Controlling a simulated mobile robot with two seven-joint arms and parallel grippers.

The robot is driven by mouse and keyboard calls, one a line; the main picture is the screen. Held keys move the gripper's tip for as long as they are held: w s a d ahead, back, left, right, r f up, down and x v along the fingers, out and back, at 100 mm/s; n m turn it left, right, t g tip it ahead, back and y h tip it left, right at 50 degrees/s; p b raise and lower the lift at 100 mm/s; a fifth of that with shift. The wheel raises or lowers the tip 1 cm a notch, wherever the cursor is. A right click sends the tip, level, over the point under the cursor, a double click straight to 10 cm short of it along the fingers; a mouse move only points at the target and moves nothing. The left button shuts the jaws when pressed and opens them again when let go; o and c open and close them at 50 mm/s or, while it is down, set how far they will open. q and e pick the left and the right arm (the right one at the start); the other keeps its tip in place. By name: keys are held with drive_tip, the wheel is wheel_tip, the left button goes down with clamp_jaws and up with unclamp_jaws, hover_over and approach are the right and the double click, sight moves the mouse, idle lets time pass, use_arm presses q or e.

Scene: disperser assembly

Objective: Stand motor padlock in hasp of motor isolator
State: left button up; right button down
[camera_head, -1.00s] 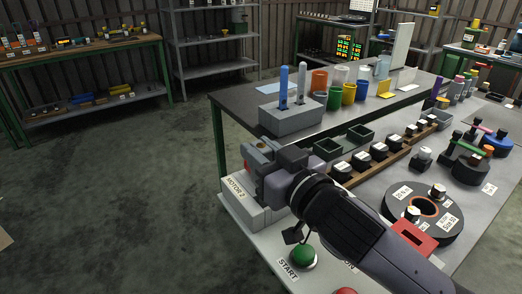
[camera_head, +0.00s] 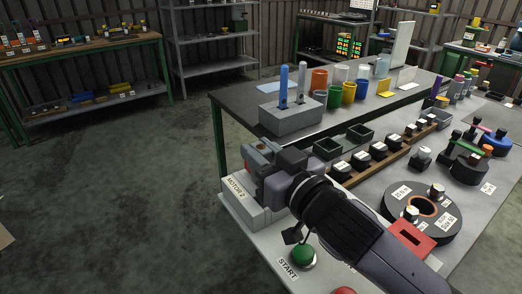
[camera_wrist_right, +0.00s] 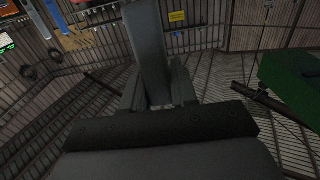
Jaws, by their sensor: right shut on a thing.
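The motor isolator is a pale box (camera_head: 262,214) labelled MOTOR 2 at the near left corner of the bench. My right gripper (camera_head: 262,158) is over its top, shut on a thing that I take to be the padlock. The gripper hides most of it, and I cannot tell whether it touches or stands in the hasp. My left gripper is not in view.
A green START button (camera_head: 303,255) and a red button (camera_head: 345,291) sit in front of the isolator. A grey block with blue and grey posts (camera_head: 291,121) stands behind. Black weights (camera_head: 361,160) and a round black disc (camera_head: 452,226) lie to the right.

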drive_tip(key=shift+f+b, duration=1.45)
drive_tip(key=shift+f, duration=0.85)
drive_tip(key=c, duration=0.8)
unclamp_jaws()
drive_tip(key=v, duration=0.7)
drive_tip(key=shift+b, duration=0.3)
drive_tip(key=shift+s, duration=0.1)
